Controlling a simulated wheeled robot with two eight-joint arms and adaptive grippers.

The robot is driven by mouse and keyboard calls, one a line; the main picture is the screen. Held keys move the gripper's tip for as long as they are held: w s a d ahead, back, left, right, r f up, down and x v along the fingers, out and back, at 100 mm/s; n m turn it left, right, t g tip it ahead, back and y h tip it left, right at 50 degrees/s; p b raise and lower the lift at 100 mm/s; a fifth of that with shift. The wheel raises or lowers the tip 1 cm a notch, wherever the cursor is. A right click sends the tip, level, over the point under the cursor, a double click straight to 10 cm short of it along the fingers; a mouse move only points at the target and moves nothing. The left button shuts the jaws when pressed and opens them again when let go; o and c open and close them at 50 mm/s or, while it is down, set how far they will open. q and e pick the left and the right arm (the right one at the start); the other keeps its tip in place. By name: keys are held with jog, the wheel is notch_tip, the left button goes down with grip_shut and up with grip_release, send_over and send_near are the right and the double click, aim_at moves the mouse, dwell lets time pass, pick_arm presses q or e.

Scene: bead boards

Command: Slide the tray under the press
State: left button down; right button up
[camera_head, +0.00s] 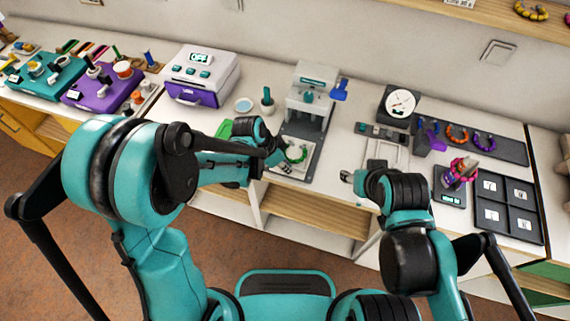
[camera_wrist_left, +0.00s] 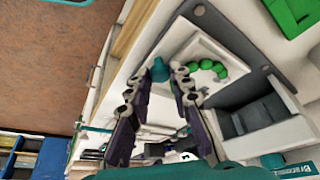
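The press (camera_head: 308,95) is grey-white and stands at the middle of the counter; it also shows in the left wrist view (camera_wrist_left: 255,118). A pale tray (camera_wrist_left: 203,45) holding a curved string of green beads (camera_head: 297,153) lies on the dark base plate in front of the press. The beads show in the left wrist view (camera_wrist_left: 210,68). A teal knob (camera_wrist_left: 158,70) is at the tray's near edge. My left gripper (camera_wrist_left: 157,84) is open, its fingertips on either side of the knob; I cannot tell whether they touch it. My right gripper (camera_head: 352,177) is by the counter's front edge, its fingers too small to judge.
A white and purple machine reading OFF (camera_head: 200,75) stands left of the press, with a green mat (camera_head: 224,129) nearer. A dial gauge (camera_head: 400,104), a bead-ring board (camera_head: 508,148) and a dark sorting tray (camera_head: 507,205) are at right. A blue-handled part (camera_head: 340,89) sits beside the press.

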pick_arm(q)
send_near(300, 143)
jog(key=x, duration=0.4)
jog(key=shift+d+f+b, duration=0.15)
jog(key=shift+f+b, duration=0.2)
jog(key=c, duration=1.4)
grip_release()
jog(key=shift+w, duration=0.1)
jog(key=shift+o, duration=0.3)
jog(key=shift+f, duration=0.1)
jog(key=v, duration=1.2)
jog(key=s+a+r+n+t+y, duration=0.2)
jog(key=s+a+n, duration=0.4)
jog(key=s+a, duration=0.2)
jog(key=s+a+r+n+t+y, duration=0.1)
jog(key=s+a+n+t+y, duration=0.1)
jog(key=s+a+n, duration=0.4)
jog(key=s+a+t, duration=0.1)
jog(key=s+a, duration=0.2)
jog(key=s, duration=0.4)
jog(key=shift+r+n, duration=0.3)
jog(key=shift+r, duration=0.1)
